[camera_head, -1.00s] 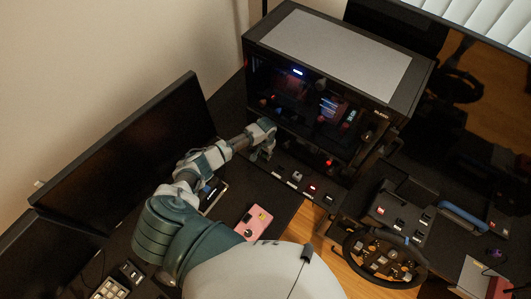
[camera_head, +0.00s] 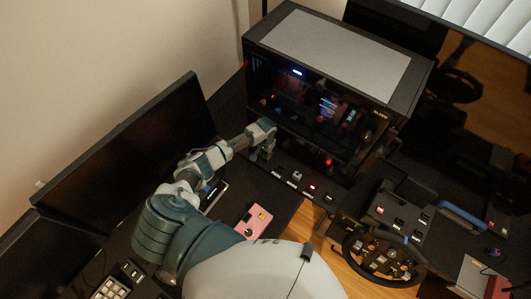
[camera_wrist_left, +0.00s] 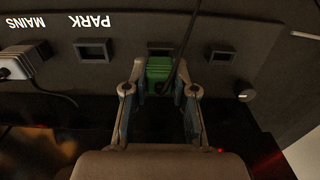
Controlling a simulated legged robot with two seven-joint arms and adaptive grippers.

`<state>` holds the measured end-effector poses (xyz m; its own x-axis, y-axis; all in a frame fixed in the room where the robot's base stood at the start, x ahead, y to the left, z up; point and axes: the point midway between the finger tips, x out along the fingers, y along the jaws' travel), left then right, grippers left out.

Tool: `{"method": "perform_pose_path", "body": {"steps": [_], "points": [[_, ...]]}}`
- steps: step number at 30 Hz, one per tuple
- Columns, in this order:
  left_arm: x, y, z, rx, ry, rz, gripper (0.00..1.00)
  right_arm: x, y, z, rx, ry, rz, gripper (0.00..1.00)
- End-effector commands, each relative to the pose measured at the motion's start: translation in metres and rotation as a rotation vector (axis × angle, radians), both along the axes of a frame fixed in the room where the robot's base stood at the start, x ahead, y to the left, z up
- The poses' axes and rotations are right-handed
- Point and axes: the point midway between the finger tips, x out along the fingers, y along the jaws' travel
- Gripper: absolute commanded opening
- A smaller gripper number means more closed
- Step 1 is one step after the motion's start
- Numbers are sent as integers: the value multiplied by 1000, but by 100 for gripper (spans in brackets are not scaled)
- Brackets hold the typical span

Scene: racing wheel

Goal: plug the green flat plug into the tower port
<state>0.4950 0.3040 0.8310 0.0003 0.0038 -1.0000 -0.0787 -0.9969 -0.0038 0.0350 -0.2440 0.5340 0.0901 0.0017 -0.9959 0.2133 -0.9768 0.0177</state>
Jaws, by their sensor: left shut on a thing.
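The green flat plug (camera_wrist_left: 159,69) sits between the fingers of my left gripper (camera_wrist_left: 160,75) in the left wrist view, with a dark cable running up past it. My left gripper is shut on it. The plug is right at a middle port (camera_wrist_left: 160,46) in a dark panel, partly covering it; I cannot tell whether it has entered. In the head view my left gripper (camera_head: 264,149) is low beside the near left of the black tower (camera_head: 330,75), and the plug is too small to make out. My right gripper is not in view.
Two other ports (camera_wrist_left: 94,50) (camera_wrist_left: 222,55), a knob (camera_wrist_left: 245,92) and a pale plug (camera_wrist_left: 22,65) at the MAINS label are on the panel. A monitor (camera_head: 130,145) stands left of my arm. A pink phone-like object (camera_head: 254,221) lies on the desk; a steering wheel (camera_head: 385,258) is at right.

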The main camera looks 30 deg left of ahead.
Motion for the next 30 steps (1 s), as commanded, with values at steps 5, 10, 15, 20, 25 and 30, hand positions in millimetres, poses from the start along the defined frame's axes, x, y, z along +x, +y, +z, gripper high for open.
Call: {"method": "perform_pose_path", "body": {"steps": [5, 10, 15, 20, 25, 30], "points": [[0, 0, -2, 0, 0, 0, 1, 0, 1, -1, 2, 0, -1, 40], [0, 0, -6, -1, 0, 0, 1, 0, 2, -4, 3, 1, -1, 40], [0, 0, -11, -1, 0, 1, 1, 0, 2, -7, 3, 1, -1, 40], [0, 0, -15, -1, 0, 1, 1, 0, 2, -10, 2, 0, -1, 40], [0, 0, -19, -1, 0, 1, 1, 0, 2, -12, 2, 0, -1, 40], [0, 0, -20, -1, 0, 1, 46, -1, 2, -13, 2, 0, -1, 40]]}}
